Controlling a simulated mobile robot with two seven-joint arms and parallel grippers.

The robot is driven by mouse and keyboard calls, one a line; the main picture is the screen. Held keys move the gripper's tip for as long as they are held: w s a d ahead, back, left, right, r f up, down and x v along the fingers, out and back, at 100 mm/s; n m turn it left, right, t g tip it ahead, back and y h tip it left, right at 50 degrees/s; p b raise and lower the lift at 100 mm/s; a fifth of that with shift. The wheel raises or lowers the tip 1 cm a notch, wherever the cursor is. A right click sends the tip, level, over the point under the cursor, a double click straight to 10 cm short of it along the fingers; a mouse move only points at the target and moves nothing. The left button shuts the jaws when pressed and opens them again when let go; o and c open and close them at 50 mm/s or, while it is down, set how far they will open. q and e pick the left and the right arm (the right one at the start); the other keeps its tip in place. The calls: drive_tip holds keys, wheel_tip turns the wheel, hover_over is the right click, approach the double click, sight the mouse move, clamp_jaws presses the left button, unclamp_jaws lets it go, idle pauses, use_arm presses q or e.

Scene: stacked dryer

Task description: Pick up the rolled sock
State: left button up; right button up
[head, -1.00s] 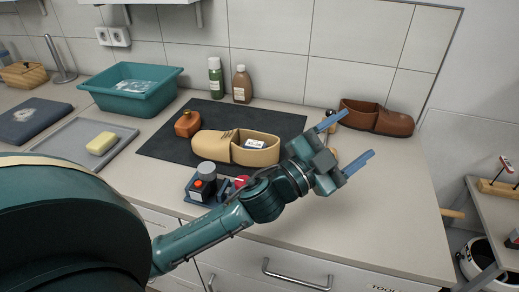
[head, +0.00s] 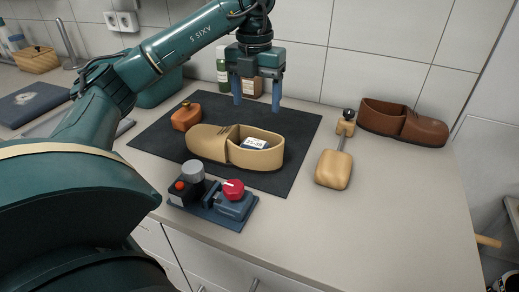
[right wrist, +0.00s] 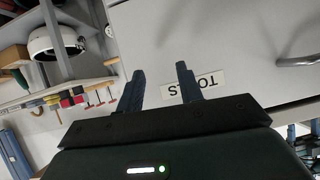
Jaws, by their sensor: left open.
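A beige shoe (head: 210,146) lies on the dark mat (head: 300,130). In its opening sits a small item with a white and blue label (head: 254,143) with printed numbers; I cannot tell for sure whether it is the rolled sock. The rest of that item is hidden by the shoe's sides. My left gripper (head: 257,103) is open and empty, fingers pointing down, above and a little behind the shoe's opening, apart from it.
A brown shoe (head: 385,118) and a wooden shoe tree (head: 333,168) stand to the right. A small device with a red knob (head: 233,189) sits in front of the mat. An orange-brown bottle (head: 186,118) is left of the shoe; bottles (head: 223,70) stand behind. The counter's right front is clear.

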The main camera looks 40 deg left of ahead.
use_arm(q)
hover_over(255, 143)
drive_tip(key=f, duration=0.6)
drive_tip(key=shift+w+a+f+b, duration=0.1)
drive_tip(key=shift+a+f+b, duration=0.1)
drive_tip(key=shift+f+b, duration=0.2)
wheel_tip(255, 143, down, 5)
drive_tip(key=shift+d+f, duration=0.15)
drive_tip(key=shift+f, duration=0.4)
drive_tip(key=shift+c, duration=0.2)
